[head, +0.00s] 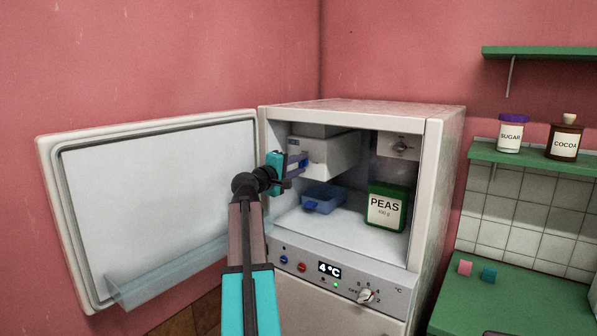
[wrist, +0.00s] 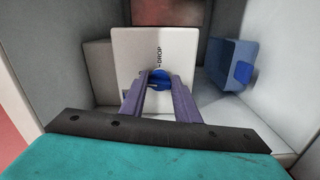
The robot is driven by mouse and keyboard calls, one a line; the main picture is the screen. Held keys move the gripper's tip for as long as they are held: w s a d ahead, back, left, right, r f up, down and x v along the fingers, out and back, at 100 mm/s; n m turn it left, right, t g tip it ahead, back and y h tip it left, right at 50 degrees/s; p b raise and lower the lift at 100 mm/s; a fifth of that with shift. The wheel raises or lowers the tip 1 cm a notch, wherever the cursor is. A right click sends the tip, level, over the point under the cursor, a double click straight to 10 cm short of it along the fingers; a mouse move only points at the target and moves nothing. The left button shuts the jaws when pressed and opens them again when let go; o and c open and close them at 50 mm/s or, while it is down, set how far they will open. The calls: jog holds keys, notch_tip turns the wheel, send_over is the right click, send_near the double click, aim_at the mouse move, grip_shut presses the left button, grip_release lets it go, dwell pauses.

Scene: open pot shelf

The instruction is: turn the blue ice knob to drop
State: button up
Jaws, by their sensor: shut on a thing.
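The blue ice knob (wrist: 158,78) sits on the front of a white box, the ice maker (head: 330,155), inside the open freezer compartment. In the wrist view the word DROP is printed on the ice maker's face (wrist: 180,50) just above the knob. My gripper (wrist: 159,84) has its two purple fingers closed on the knob's sides. In the head view my gripper (head: 299,165) reaches in from the left at the ice maker, and the knob is hidden behind it. The knob's exact angle is hard to read.
The freezer door (head: 150,200) stands wide open at left. A blue bin (head: 323,197) and a green PEAS box (head: 386,208) stand on the compartment floor. The right side wall is close to the PEAS box. A control panel (head: 335,272) runs below the opening.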

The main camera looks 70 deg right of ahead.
jog(key=shift+w+f+m+b, duration=0.1)
jog(key=shift+f+m+b, duration=0.1)
jog(key=shift+m+b, duration=1.1)
jog(key=shift+f+m+b, duration=0.15)
jog(key=shift+m+b, duration=0.45)
jog(key=shift+b, duration=1.25)
jog(key=m+b, duration=0.4)
jog(key=b, duration=0.3)
jog(key=shift+d+m, duration=0.1)
jog(key=shift+m, duration=0.3)
jog(key=m+b, duration=0.4)
jog(key=b, duration=0.2)
jog(key=shift+w+f+m, duration=0.1)
jog(key=shift+w+m, duration=0.05)
jog(key=shift+m, duration=0.25)
jog(key=shift+m+b, duration=1.3)
jog(key=shift+m, duration=0.2)
jog(key=shift+r, duration=0.2)
jog(key=o, duration=1)
jog(key=shift+o, duration=0.2)
jog(key=p+v, duration=0.1)
jog(key=v, duration=1.3)
